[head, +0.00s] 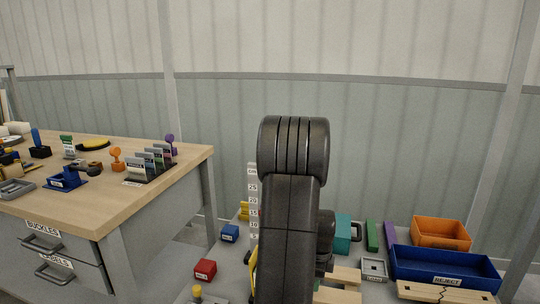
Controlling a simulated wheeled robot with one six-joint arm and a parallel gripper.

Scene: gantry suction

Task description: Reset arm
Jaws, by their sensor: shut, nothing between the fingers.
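My own dark arm rises upright through the middle of the head view and covers part of the grey work surface behind it. My gripper is not visible in this view. The arm's upper end is a thick rounded dark joint, standing in front of the wall.
At left is a wooden workbench (125,205) with stamps and cards. The low surface holds a red block (205,269), a blue block (230,233), a teal box (342,236), an orange bin (440,233), a blue reject bin (445,268) and a cracked wooden board (445,292).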

